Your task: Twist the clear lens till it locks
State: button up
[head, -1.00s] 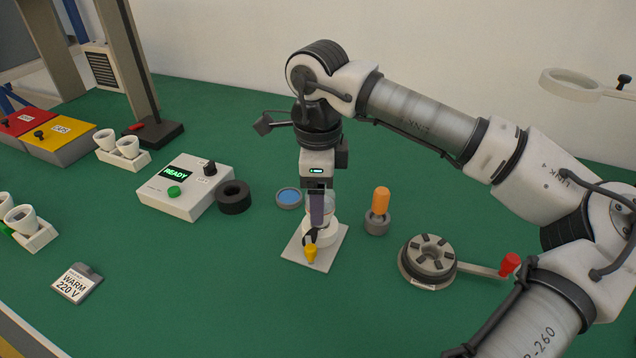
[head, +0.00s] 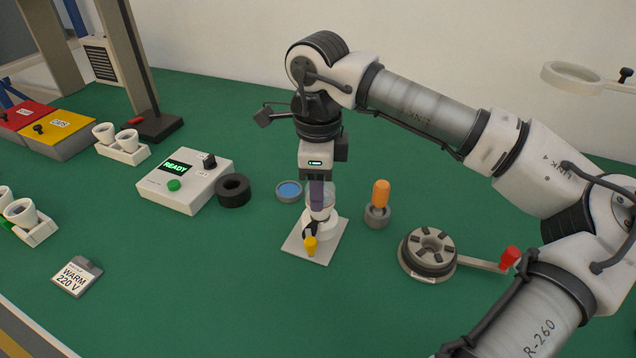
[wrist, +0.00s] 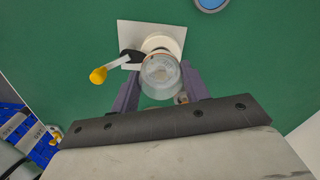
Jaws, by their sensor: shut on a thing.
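My gripper (head: 318,198) points down above the white round base (head: 331,228) on its pale square plate (head: 296,243). It is shut on the clear lens (head: 330,194). In the wrist view the lens (wrist: 160,74) sits between the two purple fingers of my gripper (wrist: 160,84), overlapping the white base (wrist: 172,43). I cannot tell whether the lens is seated on the base or slightly above it. A lever with a yellow knob (head: 310,244) sticks out from the base, near a black clamp part (wrist: 131,56).
An orange bulb-shaped piece in a grey holder (head: 377,216) stands close right. A blue-centred ring (head: 289,191) and a black ring (head: 233,191) lie left. A round fixture with a red-knobbed handle (head: 430,252) is further right. The control box (head: 184,180) reads READY.

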jog(key=shift+m+b, duration=0.45)
jog(key=shift+m, duration=0.95)
jog(key=shift+w+f+m+b, duration=0.15)
jog(key=shift+m+b, duration=0.35)
jog(key=shift+m, duration=0.4)
jog(key=o, duration=1)
notch_tip(320, 180, up, 14)
jog(key=shift+p, duration=0.45)
